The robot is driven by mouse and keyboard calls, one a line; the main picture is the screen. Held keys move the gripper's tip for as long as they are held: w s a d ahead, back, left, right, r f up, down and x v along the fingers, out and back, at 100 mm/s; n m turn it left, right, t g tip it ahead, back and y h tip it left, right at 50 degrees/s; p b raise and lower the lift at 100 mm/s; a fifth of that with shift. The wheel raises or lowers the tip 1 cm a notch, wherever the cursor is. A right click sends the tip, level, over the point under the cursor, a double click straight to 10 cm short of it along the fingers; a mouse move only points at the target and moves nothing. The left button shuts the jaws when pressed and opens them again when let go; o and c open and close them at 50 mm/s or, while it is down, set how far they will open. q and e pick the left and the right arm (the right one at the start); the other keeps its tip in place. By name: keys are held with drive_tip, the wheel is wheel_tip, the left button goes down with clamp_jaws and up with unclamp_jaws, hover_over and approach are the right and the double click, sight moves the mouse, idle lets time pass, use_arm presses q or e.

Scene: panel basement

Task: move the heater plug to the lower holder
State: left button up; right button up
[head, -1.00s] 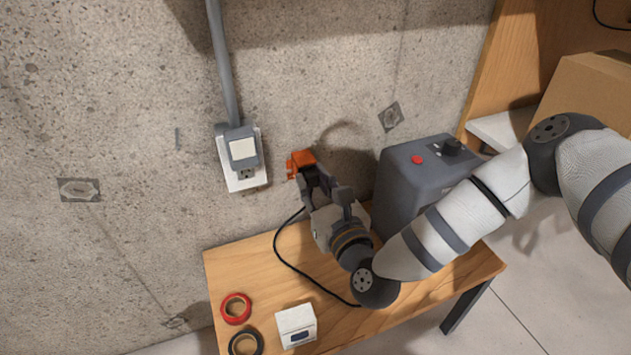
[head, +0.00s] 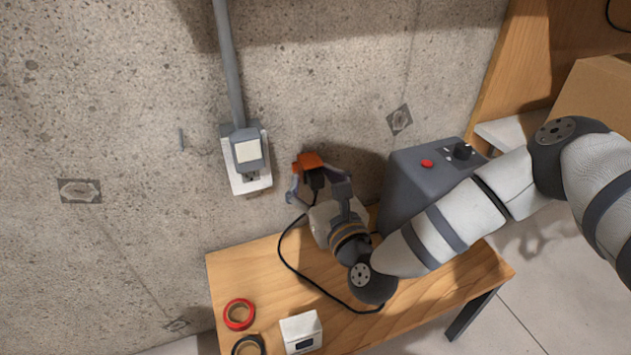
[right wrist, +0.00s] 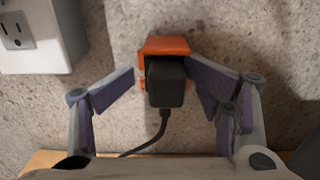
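The black heater plug (right wrist: 165,84) sits at the orange holder (right wrist: 165,46) on the concrete wall, with its cord hanging down. In the head view, the plug (head: 316,180) is in front of the orange holder (head: 308,161), just above the wooden bench. My right gripper (head: 316,174) is open around the plug; in the right wrist view (right wrist: 163,75) a finger stands on each side, with gaps between fingers and plug. How deep the plug sits is hidden. My left gripper is out of view.
A wall outlet (head: 236,184) with a grey cover (head: 248,152) is up left of the holder. A grey box (head: 425,172) with a red button stands right. Red tape (head: 229,316), black tape (head: 237,343) and a white box (head: 301,325) lie on the bench (head: 240,268).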

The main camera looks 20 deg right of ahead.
drive_tip(key=shift+s+d+r, duration=0.1)
drive_tip(key=shift+s+d, duration=0.2)
idle(0.4)
